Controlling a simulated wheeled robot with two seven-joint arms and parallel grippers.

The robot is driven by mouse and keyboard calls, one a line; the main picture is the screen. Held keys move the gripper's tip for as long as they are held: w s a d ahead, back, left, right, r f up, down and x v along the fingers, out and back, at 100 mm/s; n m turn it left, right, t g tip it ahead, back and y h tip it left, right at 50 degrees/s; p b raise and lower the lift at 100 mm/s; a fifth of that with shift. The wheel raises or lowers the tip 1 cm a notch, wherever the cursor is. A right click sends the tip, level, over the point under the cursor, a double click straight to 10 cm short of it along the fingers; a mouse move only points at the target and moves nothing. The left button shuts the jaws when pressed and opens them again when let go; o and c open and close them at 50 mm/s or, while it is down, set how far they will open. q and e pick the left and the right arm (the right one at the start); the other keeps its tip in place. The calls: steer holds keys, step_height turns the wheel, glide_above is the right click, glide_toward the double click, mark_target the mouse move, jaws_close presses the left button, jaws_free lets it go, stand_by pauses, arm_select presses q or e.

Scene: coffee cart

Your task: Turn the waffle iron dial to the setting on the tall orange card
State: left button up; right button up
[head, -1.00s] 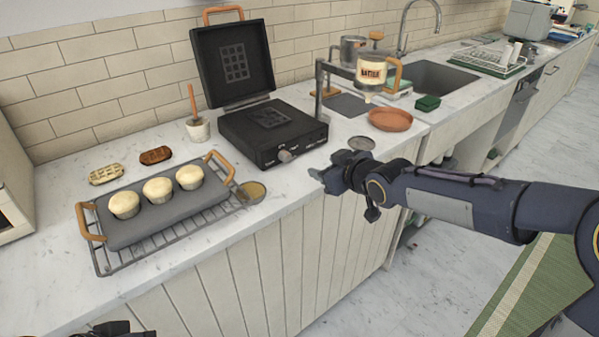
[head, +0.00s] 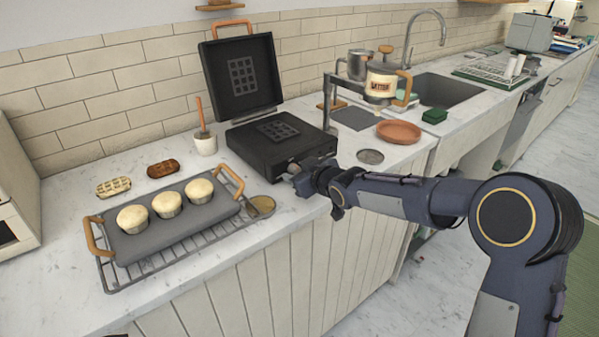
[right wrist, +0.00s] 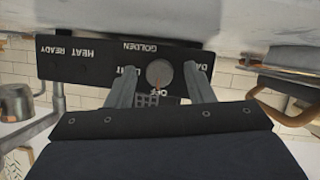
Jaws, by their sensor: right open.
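The black waffle iron (head: 270,148) stands on the counter with its lid up. Its front panel (right wrist: 80,66) appears upside down in the right wrist view, with the words READY, HEAT, GOLDEN and OFF, and LIGHT and DARK partly covered by my fingers. The round grey dial (right wrist: 159,72) has a small reddish mark on the side of OFF. My right gripper (head: 297,172) is at the iron's front, and in the right wrist view its open fingers (right wrist: 160,80) stand on either side of the dial, with gaps visible. I see no tall orange card. My left gripper is out of view.
A tray (head: 150,243) with pale muffins on a wire rack lies left of the iron. A batter dispenser (head: 381,84) on a stand and a terracotta dish (head: 399,131) are to its right. A white pot (head: 205,143) with a wooden-handled tool stands behind left.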

steer(key=c, duration=1)
steer(key=shift+d+r+p, duration=0.1)
steer(key=shift+r+p, duration=0.05)
steer(key=shift+p, duration=0.45)
steer(key=m+y+p, duration=0.1)
steer(key=m+p, duration=0.1)
steer(key=p, duration=0.2)
steer(key=shift+w+d+g, duration=0.1)
steer(key=shift+g, duration=0.3)
steer(key=shift+m+g+y+p, duration=0.4)
steer(key=shift+m+y, duration=0.1)
steer(key=shift+m, duration=0.2)
steer(key=shift+m+y+b, duration=0.4)
steer(key=shift+m, duration=0.2)
steer(key=o, duration=1)
